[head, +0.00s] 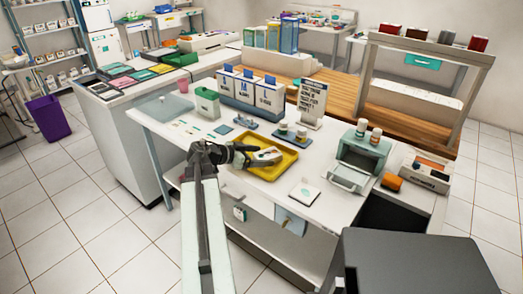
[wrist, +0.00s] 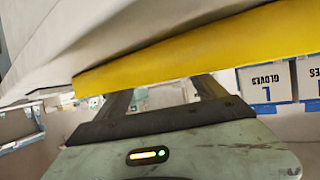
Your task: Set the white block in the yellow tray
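The yellow tray (head: 284,165) lies on the white counter in the head view. My gripper (head: 262,157) is low over the tray, reaching in from its left side. A small white piece, apparently the white block (head: 269,153), shows at the fingertips within the tray's outline. I cannot tell whether it is held or resting on the tray. In the wrist view a yellow band, apparently the tray (wrist: 200,47), crosses in front of my gripper (wrist: 162,85). The two fingers stand apart, but their tips are hidden behind the band.
Glove boxes (head: 250,92) and a sign (head: 312,101) stand behind the tray. A grey-green open-fronted box (head: 362,155) is to the right. A flat white square (head: 305,193) lies in front of the tray. Bare counter lies around this square.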

